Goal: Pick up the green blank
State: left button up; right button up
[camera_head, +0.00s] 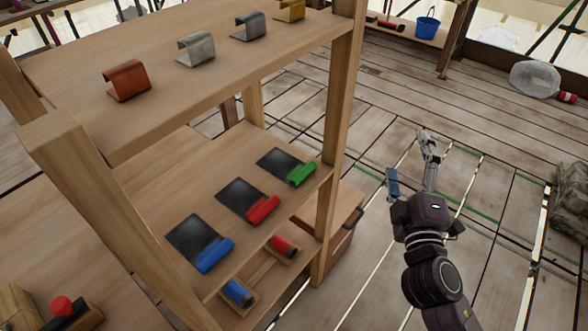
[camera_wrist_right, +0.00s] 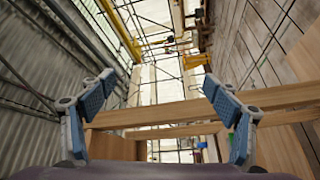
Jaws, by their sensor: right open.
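The green blank (camera_head: 301,174) is a small green roll at the front end of a dark flat sheet (camera_head: 279,165) on the middle wooden shelf, near the shelf's right post. My right gripper (camera_head: 411,161) is off to the right of the shelf, apart from the green blank. In the right wrist view its two blue-padded fingers (camera_wrist_right: 165,100) are spread wide with nothing between them. My left gripper is not in view.
A red roll (camera_head: 263,209) and a blue roll (camera_head: 213,255) lie on the same shelf with dark sheets. The upper shelf (camera_head: 150,110) holds several curved metal pieces. The shelf's right post (camera_head: 340,100) stands close to the green blank. Plank floor right of the shelf is open.

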jog(key=w+a+r+n+t+y, duration=0.1)
jog(key=w+a+r+n+y, duration=0.1)
jog(key=a+r+n+y, duration=0.6)
jog(key=n+g+y, duration=0.6)
jog(key=n+g, duration=0.4)
jog(key=n, duration=1.1)
send_over(306, 171)
jog(key=s+d, duration=0.3)
jog(key=s, duration=0.2)
notch_tip(306, 171, down, 11)
notch_tip(306, 171, down, 6)
jog(key=w+d+n+g+h, duration=0.1)
jog(key=d+n+g+h, duration=0.1)
jog(key=n, duration=0.1)
jog(key=shift+h, duration=0.3)
jog(key=b+x, duration=0.2)
jog(key=x, duration=0.5)
jog(key=shift+w+a, duration=0.15)
jog(key=shift+a, duration=0.05)
jog(key=shift+r, duration=0.1)
jog(key=shift+c, duration=0.8)
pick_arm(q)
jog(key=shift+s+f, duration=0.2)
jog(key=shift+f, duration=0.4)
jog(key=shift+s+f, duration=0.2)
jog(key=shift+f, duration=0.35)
pick_arm(e)
jog(key=c, duration=1.3)
